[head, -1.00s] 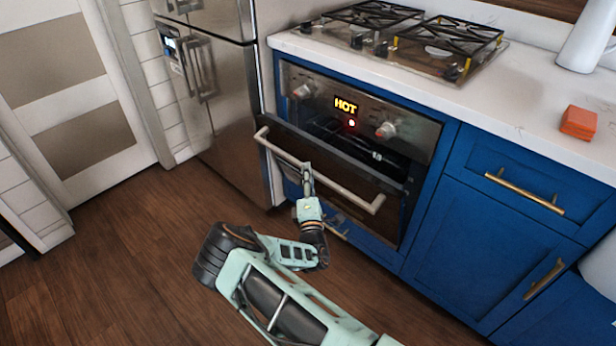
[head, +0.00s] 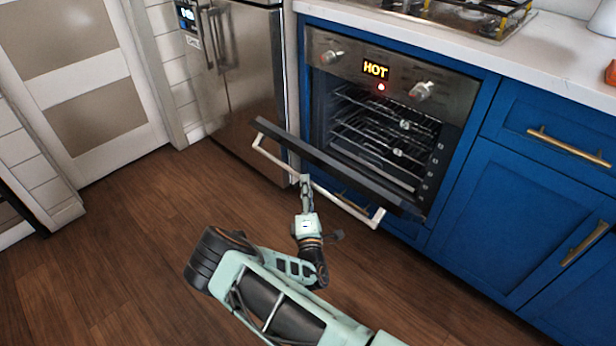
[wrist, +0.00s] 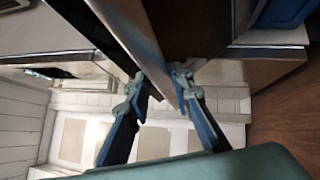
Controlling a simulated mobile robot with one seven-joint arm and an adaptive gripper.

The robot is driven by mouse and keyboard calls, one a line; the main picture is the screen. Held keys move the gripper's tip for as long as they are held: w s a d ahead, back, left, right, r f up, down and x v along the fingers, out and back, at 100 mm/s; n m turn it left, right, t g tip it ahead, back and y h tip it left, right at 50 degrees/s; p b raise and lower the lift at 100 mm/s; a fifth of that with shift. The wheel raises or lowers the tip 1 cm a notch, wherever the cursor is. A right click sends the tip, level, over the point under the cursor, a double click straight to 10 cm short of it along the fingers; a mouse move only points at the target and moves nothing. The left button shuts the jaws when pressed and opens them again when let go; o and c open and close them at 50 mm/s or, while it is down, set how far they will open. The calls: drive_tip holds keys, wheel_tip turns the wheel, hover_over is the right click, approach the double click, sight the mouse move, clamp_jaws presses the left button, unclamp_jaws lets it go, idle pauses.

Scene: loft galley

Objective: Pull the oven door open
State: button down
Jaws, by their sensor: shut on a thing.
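The oven (head: 385,120) is set in blue cabinets, with a lit "HOT" display and a red light. Its door (head: 335,166) is tilted part way down, and wire racks (head: 385,130) show inside. A pale bar handle (head: 270,156) runs along the door's outer top edge. My gripper (head: 306,180) is shut on the handle near its middle. In the wrist view my gripper's two fingers (wrist: 160,84) sit on either side of a long bar that runs up out of the picture. The door's lower part is hidden behind its upper edge and my arm.
A steel fridge (head: 240,80) stands left of the oven. Blue cabinets with brass handles (head: 570,147) are on the right. A gas hob (head: 465,15) sits on the white counter above. The wooden floor (head: 130,230) in front is clear.

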drive_tip(key=s+a+f+b, duration=0.1)
drive_tip(key=s+f, duration=0.1)
drive_tip(key=f, duration=0.8)
drive_tip(key=s+a+f+b, duration=0.1)
drive_tip(key=s+a+f, duration=0.1)
drive_tip(key=f, duration=0.9)
drive_tip(key=shift+s+a+f, duration=0.2)
drive_tip(key=shift+s+f, duration=0.1)
drive_tip(key=shift+s, duration=0.35)
drive_tip(key=c, duration=1.8)
unclamp_jaws()
drive_tip(key=shift+d, duration=0.1)
drive_tip(key=shift+a, duration=0.2)
drive_tip(key=shift+a+r, duration=0.1)
drive_tip(key=shift+r, duration=0.05)
wheel_tip(320, 180, up, 10)
